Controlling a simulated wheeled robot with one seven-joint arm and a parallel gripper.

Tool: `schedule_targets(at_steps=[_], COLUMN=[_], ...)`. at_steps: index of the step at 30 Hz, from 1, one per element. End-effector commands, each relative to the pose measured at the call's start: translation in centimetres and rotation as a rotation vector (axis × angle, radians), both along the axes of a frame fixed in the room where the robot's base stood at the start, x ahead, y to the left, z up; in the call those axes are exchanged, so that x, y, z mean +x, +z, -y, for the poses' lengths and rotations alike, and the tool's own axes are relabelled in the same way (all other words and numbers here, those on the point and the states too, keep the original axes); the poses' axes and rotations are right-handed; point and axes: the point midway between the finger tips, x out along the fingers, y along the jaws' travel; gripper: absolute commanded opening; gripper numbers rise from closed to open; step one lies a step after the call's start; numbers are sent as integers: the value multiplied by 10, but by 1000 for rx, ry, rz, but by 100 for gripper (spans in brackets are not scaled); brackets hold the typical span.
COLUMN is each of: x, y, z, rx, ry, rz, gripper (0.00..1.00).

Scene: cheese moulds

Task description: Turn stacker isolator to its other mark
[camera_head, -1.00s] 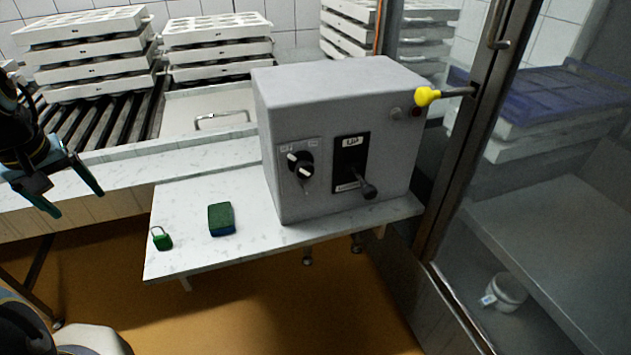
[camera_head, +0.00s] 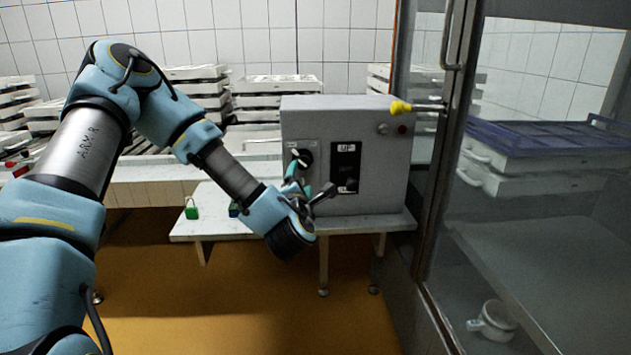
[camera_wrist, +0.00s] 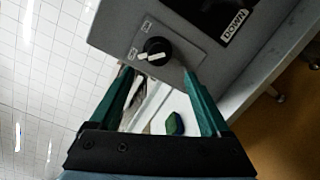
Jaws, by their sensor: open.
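The stacker isolator is a round black knob (camera_head: 303,156) with a white pointer on the left of the grey control box's front (camera_head: 375,190). In the wrist view the knob (camera_wrist: 157,48) lies beyond my fingertips, roughly centred between them. Its pointer points toward the nearer of two small label marks on its plate; their text is unreadable. My gripper (camera_wrist: 158,74) is open and empty, its teal fingers either side of the knob's line and apart from it. In the head view my gripper (camera_head: 298,178) is in front of the box, just below the knob.
A black lever panel (camera_head: 345,163) with UP and DOWN labels is right of the knob. A green padlock (camera_head: 191,209) and a partly hidden green-blue block (camera_wrist: 174,124) lie on the shelf.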

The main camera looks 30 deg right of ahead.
Motion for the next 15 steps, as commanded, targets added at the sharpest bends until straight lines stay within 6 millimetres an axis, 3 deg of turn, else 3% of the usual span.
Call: schedule_targets(at_steps=[5, 15], x=[7, 58], y=[3, 4], z=[3, 33], rx=[-39, -36], ry=[23, 22], rz=[-5, -2], gripper=[81, 81])
